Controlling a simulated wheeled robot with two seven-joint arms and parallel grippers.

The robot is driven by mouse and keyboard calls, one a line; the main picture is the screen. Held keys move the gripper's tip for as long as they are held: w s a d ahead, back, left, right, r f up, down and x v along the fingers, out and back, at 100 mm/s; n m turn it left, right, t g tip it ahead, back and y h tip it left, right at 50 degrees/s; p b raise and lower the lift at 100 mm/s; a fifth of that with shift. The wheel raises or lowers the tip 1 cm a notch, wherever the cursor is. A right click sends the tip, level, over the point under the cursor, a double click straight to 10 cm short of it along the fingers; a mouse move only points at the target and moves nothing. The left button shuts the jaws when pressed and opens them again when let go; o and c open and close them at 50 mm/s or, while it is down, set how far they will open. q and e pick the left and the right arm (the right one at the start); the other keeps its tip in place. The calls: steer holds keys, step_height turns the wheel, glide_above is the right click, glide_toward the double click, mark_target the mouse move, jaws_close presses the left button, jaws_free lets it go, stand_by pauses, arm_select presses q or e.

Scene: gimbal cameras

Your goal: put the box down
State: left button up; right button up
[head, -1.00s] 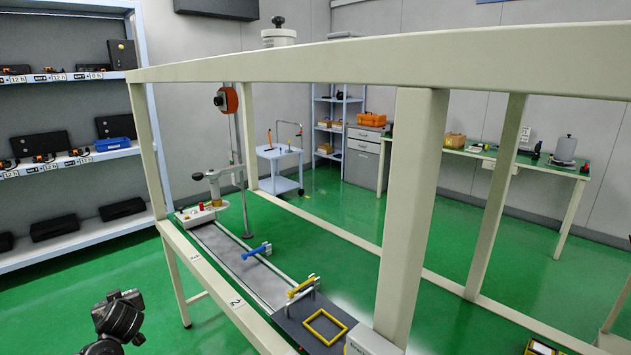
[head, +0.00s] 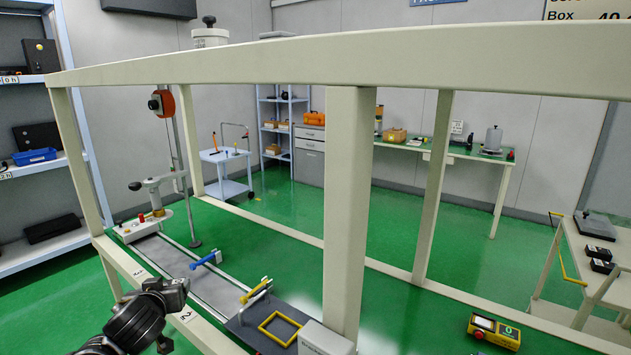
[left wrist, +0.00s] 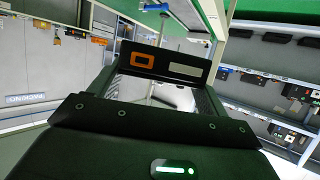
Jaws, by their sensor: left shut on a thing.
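In the left wrist view a dark box (left wrist: 186,67), with an orange square and a pale label on its face, sits between the fingers of my left gripper (left wrist: 158,82). The gripper is shut on it. In the head view my left arm comes in at the bottom left, in front of the pale frame; the box cannot be made out there. My right gripper is not in view.
A pale frame (head: 345,215) stands close in front, with a grey track (head: 190,265) carrying blue and yellow brackets. A yellow square outline (head: 280,328) lies on a dark plate. Shelves (head: 40,165) stand left; a small table (head: 590,255) stands right.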

arm_select(q)
steer(key=s+d+r+m+h, duration=0.3)
steer(key=s+d+r, duration=0.3)
steer(key=d, duration=0.8)
step_height(320, 180, up, 3)
steer(key=shift+s+r+m+t+h, duration=0.15)
steer(key=shift+m+t+h, duration=0.15)
steer(key=shift+h, duration=0.3)
step_height(320, 180, down, 6)
steer(key=s, duration=0.1)
steer(key=shift+s, duration=0.3)
